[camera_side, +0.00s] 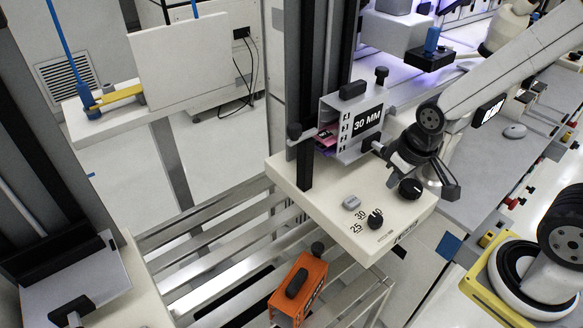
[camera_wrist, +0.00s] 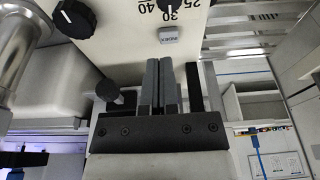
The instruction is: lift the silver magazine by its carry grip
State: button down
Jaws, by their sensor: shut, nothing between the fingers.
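The silver magazine (camera_side: 341,150) stands upright on the cream shelf, its label reading 30 MM. Its black carry grip (camera_side: 352,90) is on top and clear of my gripper. A pink item shows at its open left end. My gripper (camera_side: 447,188) is to the right of the magazine and lower than its grip, over the shelf's right end and apart from the magazine. In the wrist view my gripper's grey fingers (camera_wrist: 161,65) are together and empty. I cannot make out the magazine in the wrist view.
The cream shelf (camera_side: 290,172) has knobs, including a dial (camera_side: 410,188) marked in the wrist view too (camera_wrist: 75,17). An orange magazine (camera_side: 299,290) with a black grip sits lower on the rails. A dark column (camera_side: 305,60) rises behind the silver magazine's left side.

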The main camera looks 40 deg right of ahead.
jog(key=c, duration=1.3)
grip_release()
jog(key=o, duration=1)
jog(key=m+g, duration=0.2)
jog(key=m, duration=1)
send_near(357, 83)
jog(key=a+f, duration=0.1)
jog(key=f, duration=0.1)
jog(key=a+f, duration=0.2)
jog(key=s+a+f, duration=0.1)
jog(key=f, duration=0.1)
jog(key=shift+a+f, duration=0.15)
jog(key=shift+a, duration=0.1)
jog(key=d+r+m, duration=0.1)
jog(key=w+d+r+m, duration=0.1)
jog(key=m, duration=0.1)
jog(key=d+r+m, duration=0.1)
jog(key=d+m, duration=0.1)
jog(key=shift+w+r, duration=0.25)
jog(key=shift+w, duration=0.05)
jog(key=shift+d+r+m+g, duration=0.25)
jog(key=shift+m+g, duration=0.05)
jog(key=shift+m, duration=0.2)
jog(key=shift+f, duration=0.1)
jog(key=shift+f, duration=1.25)
